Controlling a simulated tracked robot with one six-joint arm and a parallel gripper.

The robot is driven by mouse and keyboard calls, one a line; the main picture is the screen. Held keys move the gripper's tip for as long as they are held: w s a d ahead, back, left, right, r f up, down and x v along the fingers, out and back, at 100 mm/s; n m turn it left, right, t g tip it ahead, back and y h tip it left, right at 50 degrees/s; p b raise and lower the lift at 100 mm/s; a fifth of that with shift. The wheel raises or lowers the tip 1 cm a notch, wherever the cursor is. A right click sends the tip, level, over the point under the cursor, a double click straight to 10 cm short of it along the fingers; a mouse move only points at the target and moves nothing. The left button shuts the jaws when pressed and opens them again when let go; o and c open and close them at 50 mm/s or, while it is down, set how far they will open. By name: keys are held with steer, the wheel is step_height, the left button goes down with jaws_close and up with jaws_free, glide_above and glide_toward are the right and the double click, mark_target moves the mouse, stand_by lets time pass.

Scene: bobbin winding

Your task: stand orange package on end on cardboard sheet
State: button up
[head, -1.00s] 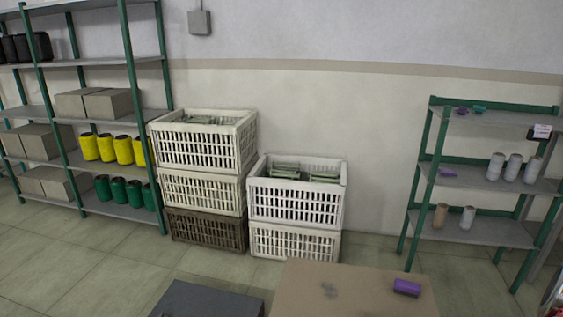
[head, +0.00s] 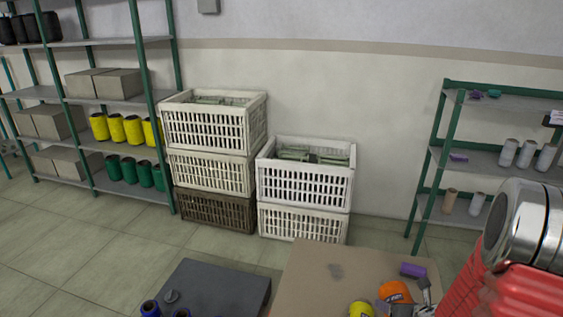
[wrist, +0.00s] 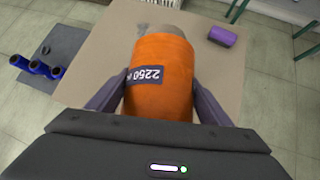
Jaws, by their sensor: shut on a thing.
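The orange package (wrist: 158,85) is a thick spool with a dark "2250 m" label and a grey-brown core end at its far side. My gripper (wrist: 160,78) is shut on it, one finger on each side. In the head view the orange package (head: 396,292) shows near the front right of the cardboard sheet (head: 318,283), partly cut off by my arm. The cardboard sheet (wrist: 88,62) lies behind and below the package in the wrist view. I cannot tell whether the package touches the sheet.
A purple spool (head: 413,270) lies on its side at the sheet's far right. A yellow spool (head: 361,309) is at the bottom edge. Left is a dark grey mat (head: 215,285) with blue spools (head: 150,307). Crates (head: 303,185) and shelves (head: 512,160) stand behind.

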steer(key=w+a+r, duration=0.5)
steer(key=a+r, duration=0.4)
steer(key=a, duration=0.1)
steer(key=w+a+r, duration=0.6)
steer(key=a+r, duration=0.3)
steer(key=a, duration=0.2)
steer(key=shift+a+r, duration=0.25)
steer(key=shift+r, duration=0.1)
steer(key=shift+d+f, duration=0.1)
steer(key=shift+d, duration=0.05)
stand_by(1.3)
